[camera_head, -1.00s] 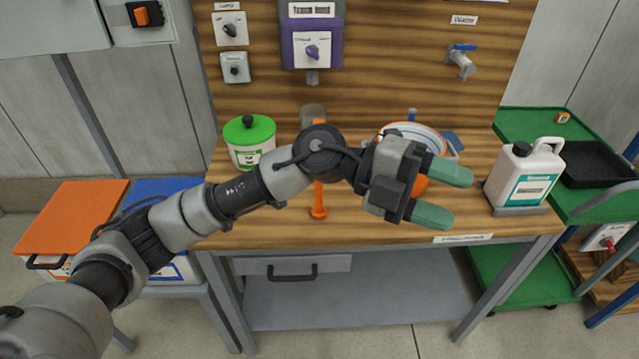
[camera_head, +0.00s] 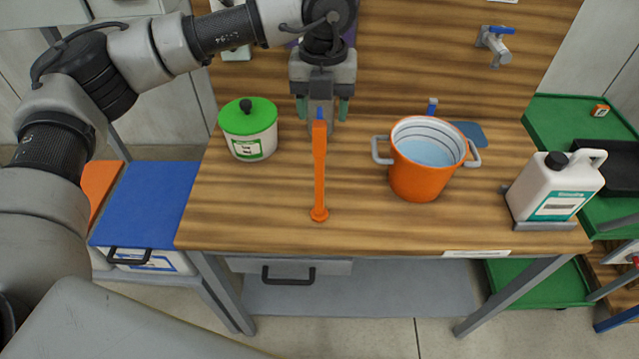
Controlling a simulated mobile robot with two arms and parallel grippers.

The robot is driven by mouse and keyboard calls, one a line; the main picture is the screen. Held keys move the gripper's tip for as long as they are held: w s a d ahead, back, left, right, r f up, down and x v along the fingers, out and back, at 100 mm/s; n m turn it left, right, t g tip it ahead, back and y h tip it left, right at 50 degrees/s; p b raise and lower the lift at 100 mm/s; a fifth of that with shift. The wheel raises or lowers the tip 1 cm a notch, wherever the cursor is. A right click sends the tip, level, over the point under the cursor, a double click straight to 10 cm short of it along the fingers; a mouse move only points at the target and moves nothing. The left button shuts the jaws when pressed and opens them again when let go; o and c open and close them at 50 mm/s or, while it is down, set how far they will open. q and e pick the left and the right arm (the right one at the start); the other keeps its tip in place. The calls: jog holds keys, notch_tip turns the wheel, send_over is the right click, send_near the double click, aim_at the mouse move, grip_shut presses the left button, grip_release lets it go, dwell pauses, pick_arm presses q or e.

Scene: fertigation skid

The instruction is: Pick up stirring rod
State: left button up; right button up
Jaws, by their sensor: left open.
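The stirring rod (camera_head: 319,175) is a long orange stick with a rounded knob at its near end. It lies on the wooden bench, pointing away from me. My left gripper (camera_head: 322,110) hangs fingers-down over the rod's far end, its two green fingertips apart on the left and right of it. It is open and holds nothing. I cannot tell how high the fingertips are above the bench. The rod's far tip is partly hidden by the gripper. My right gripper is not in view.
A white tub with a green lid (camera_head: 248,128) stands left of the rod. An orange bucket of water (camera_head: 418,178) stands to the right, with a white jug (camera_head: 552,188) farther right. A tap (camera_head: 495,45) is on the back panel. The bench around the rod's near half is clear.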

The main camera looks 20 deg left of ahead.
aim_at(320, 124)
pick_arm(q)
jog(key=shift+w+f, duration=0.1)
jog(key=shift+f, duration=0.35)
jog(key=shift+w+a+f, duration=0.1)
jog(key=shift+w+f, duration=0.1)
jog(key=shift+f, duration=0.1)
jog(key=f+p, duration=0.2)
jog(key=f, duration=0.2)
jog(key=shift+s+a+f+p, duration=0.15)
jog(key=shift+s+a+p, duration=0.15)
jog(key=shift+p, duration=0.1)
jog(key=shift+f, duration=0.2)
jog(key=shift+w+d+f, duration=0.1)
jog(key=shift+c, duration=0.9)
jog(key=c, duration=0.7)
grip_shut()
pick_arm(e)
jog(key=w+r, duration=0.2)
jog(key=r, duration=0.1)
